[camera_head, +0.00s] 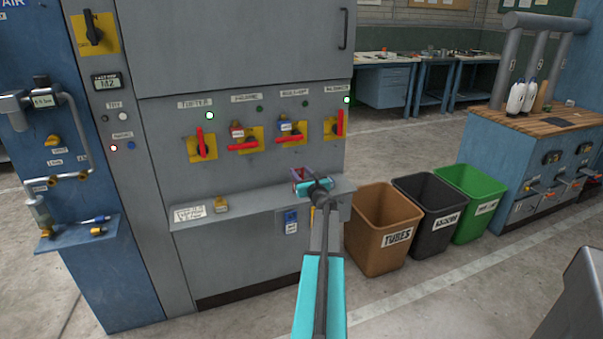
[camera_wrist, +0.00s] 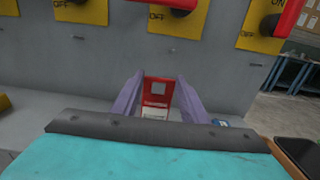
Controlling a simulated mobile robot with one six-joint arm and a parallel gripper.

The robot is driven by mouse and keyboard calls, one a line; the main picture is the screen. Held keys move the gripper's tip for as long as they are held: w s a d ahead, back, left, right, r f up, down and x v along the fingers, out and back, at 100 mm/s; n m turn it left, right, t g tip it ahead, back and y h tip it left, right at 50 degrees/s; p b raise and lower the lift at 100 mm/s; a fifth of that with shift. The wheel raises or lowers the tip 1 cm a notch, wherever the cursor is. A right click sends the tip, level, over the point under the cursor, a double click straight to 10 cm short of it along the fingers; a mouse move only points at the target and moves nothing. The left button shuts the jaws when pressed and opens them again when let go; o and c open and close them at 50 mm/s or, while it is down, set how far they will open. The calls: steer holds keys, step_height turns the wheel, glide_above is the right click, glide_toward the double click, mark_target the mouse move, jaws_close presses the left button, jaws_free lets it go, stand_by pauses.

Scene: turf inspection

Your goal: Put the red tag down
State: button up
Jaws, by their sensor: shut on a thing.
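The red tag (camera_wrist: 157,93) is between the purple fingers of my gripper (camera_wrist: 158,100) in the wrist view, upright, with a pale square near its top and a white part lower down. In the head view my gripper (camera_head: 303,181) is at the right part of the grey cabinet's narrow shelf (camera_head: 250,203), below the row of switches. Only a sliver of the tag (camera_head: 297,174) shows there. I cannot tell whether the tag touches the shelf. My wrist hides the ground below the tag in the wrist view.
Red-handled switches on yellow plates, one at left (camera_head: 202,144), line the cabinet face. A yellow lock (camera_head: 221,205) and white label (camera_head: 188,214) are on the shelf's left part. A blue item (camera_head: 291,217) is below its front edge. A brown bin (camera_head: 383,215) stands right.

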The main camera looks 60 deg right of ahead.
steer(key=o, duration=1.1)
steer(key=shift+c, duration=0.2)
steer(key=v, duration=1.2)
steer(key=shift+r, duration=0.1)
